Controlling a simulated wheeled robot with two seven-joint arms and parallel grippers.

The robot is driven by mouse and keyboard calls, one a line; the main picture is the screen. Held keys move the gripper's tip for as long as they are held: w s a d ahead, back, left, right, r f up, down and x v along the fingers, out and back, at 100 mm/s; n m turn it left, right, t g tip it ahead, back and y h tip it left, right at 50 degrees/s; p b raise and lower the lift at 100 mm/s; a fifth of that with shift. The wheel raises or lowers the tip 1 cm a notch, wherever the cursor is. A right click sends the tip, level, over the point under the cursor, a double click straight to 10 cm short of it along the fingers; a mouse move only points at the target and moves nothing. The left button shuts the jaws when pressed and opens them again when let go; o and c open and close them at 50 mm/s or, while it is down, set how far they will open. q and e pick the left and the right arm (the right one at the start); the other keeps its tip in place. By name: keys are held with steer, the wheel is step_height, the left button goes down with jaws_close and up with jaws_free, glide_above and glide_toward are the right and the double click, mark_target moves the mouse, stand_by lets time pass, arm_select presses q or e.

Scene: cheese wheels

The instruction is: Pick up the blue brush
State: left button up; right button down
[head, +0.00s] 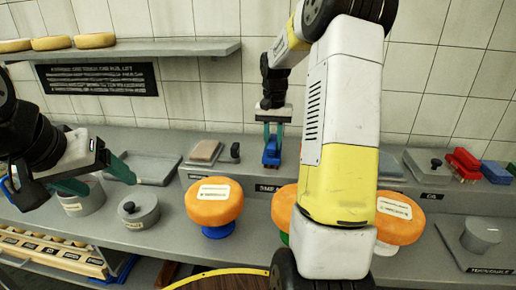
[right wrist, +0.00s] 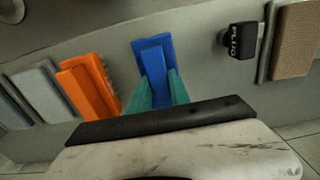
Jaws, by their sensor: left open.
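The blue brush (right wrist: 153,55) stands between the green fingers of my right gripper (right wrist: 160,85) in the right wrist view. The fingers lie against both sides of its handle, with no clear gap. In the head view the right gripper (head: 272,136) points down at the back ledge, with the blue brush (head: 271,156) under it. I cannot tell whether the brush touches the ledge. My left gripper (head: 97,178) is open and empty, its green fingers wide apart over the left of the counter, near a grey pot.
An orange brush (right wrist: 88,86) and a grey one (right wrist: 41,92) stand left of the blue brush in the right wrist view; a black plug (right wrist: 242,42) is to its right. Orange cheese wheels (head: 214,201) stand on the counter.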

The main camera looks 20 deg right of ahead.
mark_target(273, 141)
stand_by(0.3)
step_height(273, 141, up, 10)
steer(key=shift+r, duration=0.1)
steer(key=c, duration=1.8)
jaws_free()
jaws_close()
